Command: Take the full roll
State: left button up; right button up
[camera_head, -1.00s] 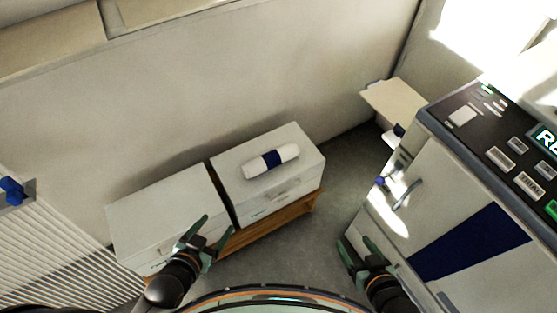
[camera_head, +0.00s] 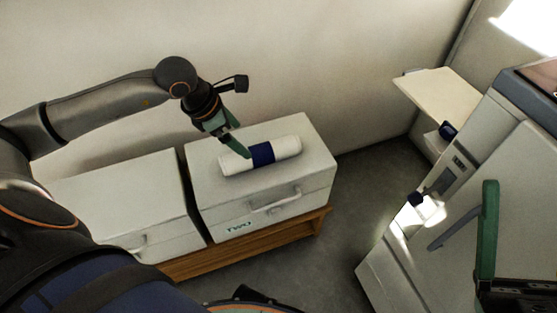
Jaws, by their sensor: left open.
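The roll (camera_head: 263,154) is a white cylinder with a dark blue band around its middle. It lies on its side on top of the right-hand light box (camera_head: 312,150), which is marked TWO. My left gripper (camera_head: 242,151) is at the back of the roll, left of the blue band, pointing down. It is open; one green finger shows clearly beside the roll, and I cannot tell whether it touches. My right gripper (camera_head: 495,245) is at the lower right edge, partly cut off, in front of the grey machine and far from the roll.
A second light box (camera_head: 125,197) stands to the left, partly behind my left arm. Both boxes rest on a low wooden stand (camera_head: 270,243). A wall rises close behind them. A grey machine (camera_head: 470,180) and a pale shelf (camera_head: 440,95) stand right. Grey floor is free between.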

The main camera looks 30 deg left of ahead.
aim_at(252, 152)
pick_arm(q)
jog(key=shift+y, duration=0.3)
jog(key=x, duration=0.2)
jog(key=b+x, duration=0.1)
jog(key=x, duration=0.1)
jog(key=a+b+x, duration=0.1)
jog(key=x, duration=0.2)
jog(key=shift+w, duration=0.15)
jog(key=shift+b+x, duration=1.05)
jog(key=shift+x, duration=1.7)
pick_arm(e)
jog(key=shift+m, duration=0.3)
jog(key=f, duration=0.4)
jog(key=shift+a+f, duration=0.15)
jog(key=shift+a, duration=0.1)
pick_arm(q)
jog(key=shift+c, duration=0.2)
jog(key=c, duration=1.5)
